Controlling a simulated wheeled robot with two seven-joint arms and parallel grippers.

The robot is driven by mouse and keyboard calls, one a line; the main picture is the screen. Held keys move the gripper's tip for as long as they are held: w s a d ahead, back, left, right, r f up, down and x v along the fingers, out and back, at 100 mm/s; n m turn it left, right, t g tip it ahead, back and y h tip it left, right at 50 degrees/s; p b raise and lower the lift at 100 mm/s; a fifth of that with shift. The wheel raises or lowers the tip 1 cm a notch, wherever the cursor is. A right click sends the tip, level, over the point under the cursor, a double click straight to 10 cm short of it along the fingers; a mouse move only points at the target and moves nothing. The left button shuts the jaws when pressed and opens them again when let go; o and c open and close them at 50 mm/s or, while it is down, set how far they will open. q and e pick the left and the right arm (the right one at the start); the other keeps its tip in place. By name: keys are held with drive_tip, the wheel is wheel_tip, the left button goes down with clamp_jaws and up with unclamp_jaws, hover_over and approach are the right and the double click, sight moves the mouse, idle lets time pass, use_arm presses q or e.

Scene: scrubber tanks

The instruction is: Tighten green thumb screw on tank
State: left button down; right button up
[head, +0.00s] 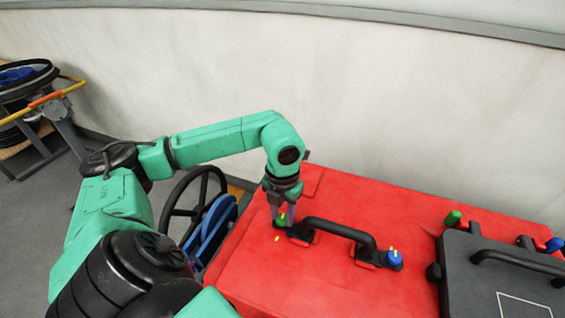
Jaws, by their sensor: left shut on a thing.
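A red tank (330,285) fills the lower middle of the head view. A black handle (340,229) is fixed on its top. The green thumb screw (281,220) stands at the handle's left end, with a yellow mark on it. My left gripper (283,215) points down from above and is shut on the green thumb screw, so its fingers hide part of it. A blue thumb screw (394,258) with yellow marks sits at the handle's right end, clear of the gripper. My right gripper is not in view.
A dark grey lid or panel (490,280) with a black handle lies at the right, with another green knob (453,218) and a blue knob (553,245) by it. A pale wall (400,110) stands behind the tank. A black wheel and blue parts (210,225) are left of the tank.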

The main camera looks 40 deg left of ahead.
use_arm(q)
drive_tip(key=m+b, duration=0.2)
drive_tip(key=m, duration=0.1)
drive_tip(key=shift+w+m, duration=0.15)
drive_tip(key=shift+m, duration=0.15)
drive_tip(key=m+b, duration=0.2)
drive_tip(key=m, duration=0.2)
drive_tip(key=shift+r+m, duration=0.1)
drive_tip(key=shift+m, duration=0.2)
drive_tip(key=m+b, duration=0.1)
drive_tip(key=m, duration=0.3)
drive_tip(key=m+b, duration=0.1)
drive_tip(key=m, duration=0.5)
drive_tip(key=shift+b, duration=0.4)
drive_tip(key=m+b, duration=0.1)
drive_tip(key=m, duration=0.9)
drive_tip(key=shift+b, duration=0.4)
drive_tip(key=m, duration=0.4)
drive_tip(key=shift+b, duration=0.35)
drive_tip(key=m, duration=0.5)
drive_tip(key=shift+b, duration=0.3)
drive_tip(key=shift+r+m, duration=0.1)
drive_tip(key=shift+m, duration=0.2)
